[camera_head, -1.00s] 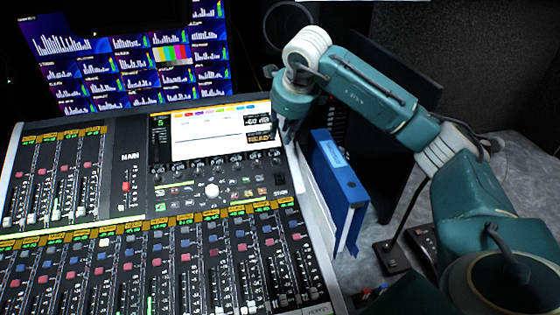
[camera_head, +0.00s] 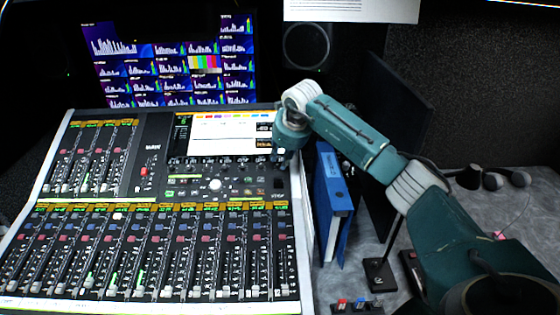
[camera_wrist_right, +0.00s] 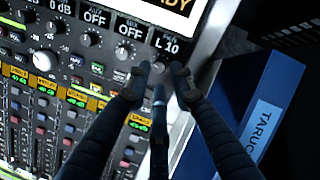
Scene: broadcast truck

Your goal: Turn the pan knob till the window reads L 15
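The mixing console (camera_head: 140,190) has a screen with a row of knobs below it. In the right wrist view, the window at the row's right end (camera_wrist_right: 167,40) reads PAN L 10. The pan knob (camera_wrist_right: 158,67) is just below that window, partly hidden by my fingers. My right gripper (camera_wrist_right: 160,72) reaches down to it, with dark fingertips on either side of the knob and another finger nearer the camera. I cannot tell whether the tips touch the knob. In the head view the right gripper (camera_head: 282,155) is at the screen's lower right corner. My left gripper is not in view.
A blue binder (camera_head: 333,205) stands right of the console, close to my right arm; it also shows in the wrist view (camera_wrist_right: 250,120). Other knobs, such as the one beside the pan knob (camera_wrist_right: 123,52), are close by. Monitors (camera_head: 170,65) stand behind.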

